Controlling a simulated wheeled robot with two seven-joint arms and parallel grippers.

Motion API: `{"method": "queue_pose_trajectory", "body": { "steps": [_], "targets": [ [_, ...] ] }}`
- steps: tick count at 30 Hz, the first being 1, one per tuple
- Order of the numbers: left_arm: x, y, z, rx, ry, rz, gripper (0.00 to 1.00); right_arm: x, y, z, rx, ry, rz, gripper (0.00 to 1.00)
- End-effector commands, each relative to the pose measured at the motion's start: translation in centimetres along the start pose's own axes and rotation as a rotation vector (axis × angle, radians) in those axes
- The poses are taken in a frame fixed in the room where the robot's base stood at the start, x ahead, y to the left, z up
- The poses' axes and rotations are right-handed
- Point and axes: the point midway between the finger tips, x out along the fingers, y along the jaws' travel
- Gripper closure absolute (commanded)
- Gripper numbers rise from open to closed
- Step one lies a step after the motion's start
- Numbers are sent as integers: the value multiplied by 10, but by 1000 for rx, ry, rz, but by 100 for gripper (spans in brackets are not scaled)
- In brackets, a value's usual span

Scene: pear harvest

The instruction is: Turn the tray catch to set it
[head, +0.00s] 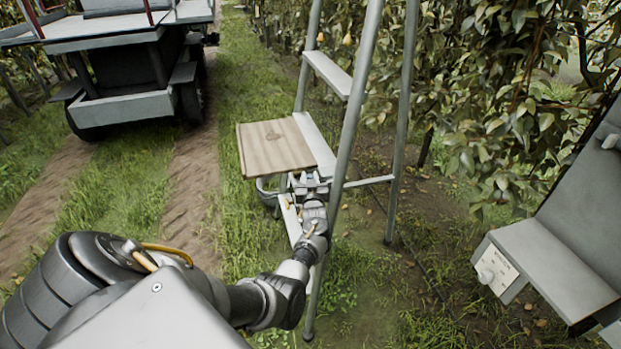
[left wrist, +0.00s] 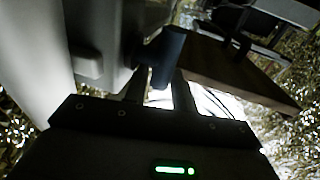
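The wooden tray (head: 275,147) sits on the ladder, left of the ladder's near rail. In the left wrist view its dark underside and edge (left wrist: 235,72) show at the right. The tray catch (left wrist: 168,54) appears there as a dark blue, roughly cylindrical knob beside the tray. My left gripper (head: 312,184) is at the tray's near right corner. The catch is hidden by my gripper in the head view. My right gripper is not in view.
A grey cart (head: 125,105) stands at the upper left. Leafy pear trees (head: 500,100) fill the back right.

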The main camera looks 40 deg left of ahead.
Motion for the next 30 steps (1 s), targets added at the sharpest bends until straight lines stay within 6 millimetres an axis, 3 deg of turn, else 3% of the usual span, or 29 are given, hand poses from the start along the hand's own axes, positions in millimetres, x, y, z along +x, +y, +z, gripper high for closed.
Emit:
{"method": "queue_pose_trajectory", "body": {
  "steps": [11, 17, 30],
  "targets": [
    [5, 0, 0, -1, 0, 0, 74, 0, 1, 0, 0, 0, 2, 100],
    [5, -1, 0, -1, 0, -1, 100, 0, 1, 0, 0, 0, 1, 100],
    [5, -1, 0, -2, -9, -2, 100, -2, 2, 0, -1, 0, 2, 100]
  ]
}}
